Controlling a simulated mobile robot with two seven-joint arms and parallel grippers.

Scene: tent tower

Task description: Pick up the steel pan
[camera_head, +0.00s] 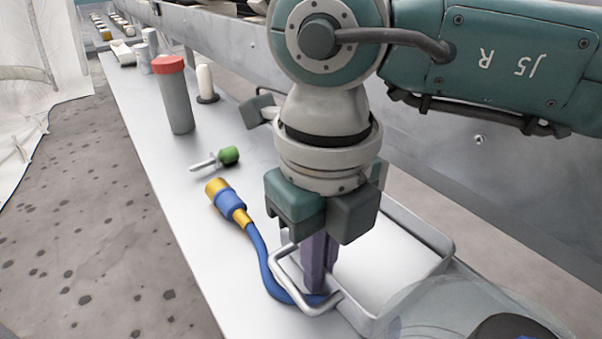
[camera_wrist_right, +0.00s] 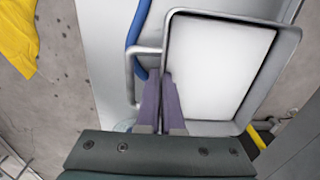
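The steel pan (camera_head: 440,238) is a shallow rectangular pan with a pale inside and a wire loop handle (camera_head: 284,267) on its left side. It lies flat on the long grey surface. In the right wrist view the pan (camera_wrist_right: 225,70) fills the upper middle, with its handle (camera_wrist_right: 130,78) to the left. My right gripper (camera_head: 316,285) points down at the handle side. Its purple fingers (camera_wrist_right: 161,80) are close together at the pan's side wall, which runs in between them. The fingertips are partly hidden. My left gripper is not in view.
A blue hose with a yellow end (camera_head: 232,204) runs under the handle. A clear rounded object (camera_head: 450,305) is close at lower right. A metal wall (camera_head: 480,150) rises behind.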

